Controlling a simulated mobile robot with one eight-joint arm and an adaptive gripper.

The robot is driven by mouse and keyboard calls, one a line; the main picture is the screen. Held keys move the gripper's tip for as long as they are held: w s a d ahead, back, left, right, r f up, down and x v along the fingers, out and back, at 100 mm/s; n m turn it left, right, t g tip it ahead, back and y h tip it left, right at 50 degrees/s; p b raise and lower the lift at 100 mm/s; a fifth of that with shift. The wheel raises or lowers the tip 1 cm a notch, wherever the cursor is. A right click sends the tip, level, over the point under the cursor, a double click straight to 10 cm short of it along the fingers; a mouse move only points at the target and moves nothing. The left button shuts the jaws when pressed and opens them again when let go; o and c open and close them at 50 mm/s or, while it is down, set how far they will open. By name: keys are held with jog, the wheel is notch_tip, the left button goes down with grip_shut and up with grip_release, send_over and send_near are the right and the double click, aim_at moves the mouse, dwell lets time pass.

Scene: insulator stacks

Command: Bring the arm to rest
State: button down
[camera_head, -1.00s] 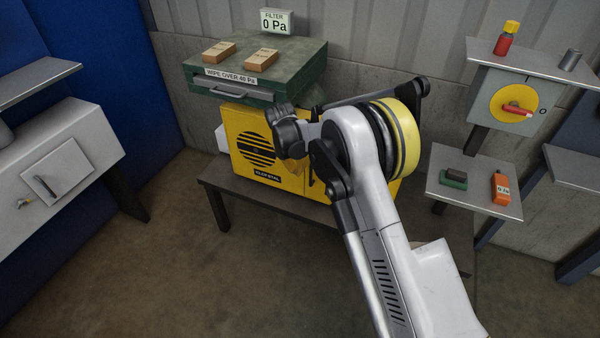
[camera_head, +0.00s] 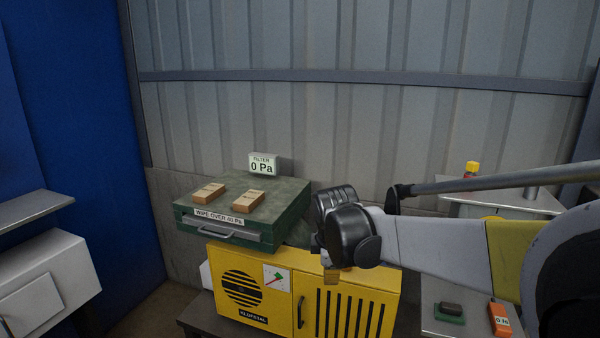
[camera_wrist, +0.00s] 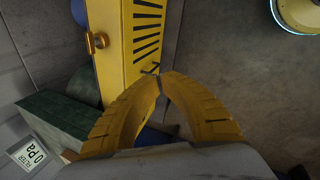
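My gripper (camera_head: 332,279) hangs at the end of my arm in the head view, in front of the top of a yellow cabinet (camera_head: 262,307). The black wrist housing covers most of it. In the wrist view my gripper's two ribbed yellow fingers (camera_wrist: 160,79) curve in and meet at their tips, with nothing seen between them. The yellow cabinet's slotted door (camera_wrist: 146,35) lies beyond the tips in that view. My arm comes in from the right edge of the head view and reaches left.
A green case (camera_head: 215,236) with two wooden blocks sits on the yellow cabinet. A filter display (camera_head: 262,165) behind it reads 0 Pa. A grey cabinet (camera_head: 45,285) stands at left. A shelf at right holds an orange meter (camera_head: 499,319) and a green-based block (camera_head: 450,313).

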jog(key=s+d+r+m+t, duration=0.1)
jog(key=s+d+r+m, duration=0.3)
jog(key=s, duration=0.3)
jog(key=s+d+r+m+t, duration=0.1)
jog(key=s+d+m, duration=0.35)
jog(key=s, duration=0.35)
jog(key=s+d+f+m+t, duration=0.1)
jog(key=s+d+f+m, duration=0.2)
jog(key=s+m, duration=0.6)
jog(key=shift+s, duration=1.1)
